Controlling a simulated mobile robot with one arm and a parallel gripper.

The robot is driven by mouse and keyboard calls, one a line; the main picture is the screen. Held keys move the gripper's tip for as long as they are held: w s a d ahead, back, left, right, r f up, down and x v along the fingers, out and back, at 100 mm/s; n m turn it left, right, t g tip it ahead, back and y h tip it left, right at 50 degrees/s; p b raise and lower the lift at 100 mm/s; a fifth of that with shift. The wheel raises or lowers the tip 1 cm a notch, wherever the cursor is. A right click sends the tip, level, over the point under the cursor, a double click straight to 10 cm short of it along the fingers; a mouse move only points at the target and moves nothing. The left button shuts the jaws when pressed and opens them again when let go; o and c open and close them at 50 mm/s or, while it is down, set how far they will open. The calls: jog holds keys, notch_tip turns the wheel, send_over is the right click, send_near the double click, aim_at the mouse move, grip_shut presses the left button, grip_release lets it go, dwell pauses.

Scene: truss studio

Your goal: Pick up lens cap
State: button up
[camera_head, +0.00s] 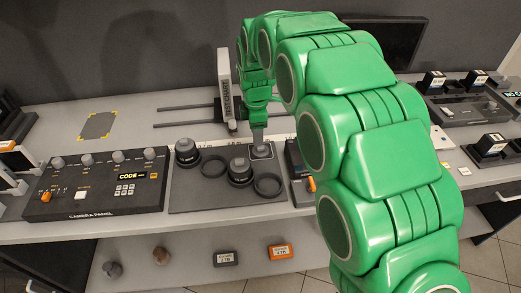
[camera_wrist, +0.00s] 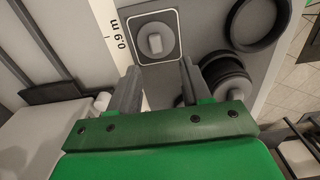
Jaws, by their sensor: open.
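The lens cap, as far as I can tell, is a round grey disc with a small raised grip (camera_wrist: 155,43), lying in a white-outlined square on the dark mat. In the head view this spot (camera_head: 262,152) is partly hidden by my gripper (camera_head: 258,141). In the wrist view my gripper (camera_wrist: 160,78) is open, with nothing between its fingers. The disc appears just beyond the fingertips, roughly centred between them and apart from them.
The mat (camera_head: 200,200) also holds dark lenses (camera_head: 240,171) and ring holders (camera_head: 268,184) close to my gripper. A camera panel (camera_head: 97,187) stands left and another console right. A white upright post (camera_head: 224,85) rises behind. The back-left table is mostly clear.

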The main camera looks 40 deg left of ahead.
aim_at(260, 149)
jog(key=shift+w+a+f, duration=0.1)
jog(key=shift+f, duration=1.3)
jog(key=shift+w+a+f, duration=0.1)
jog(key=shift+f, duration=1.3)
jog(key=shift+d, duration=0.1)
grip_shut()
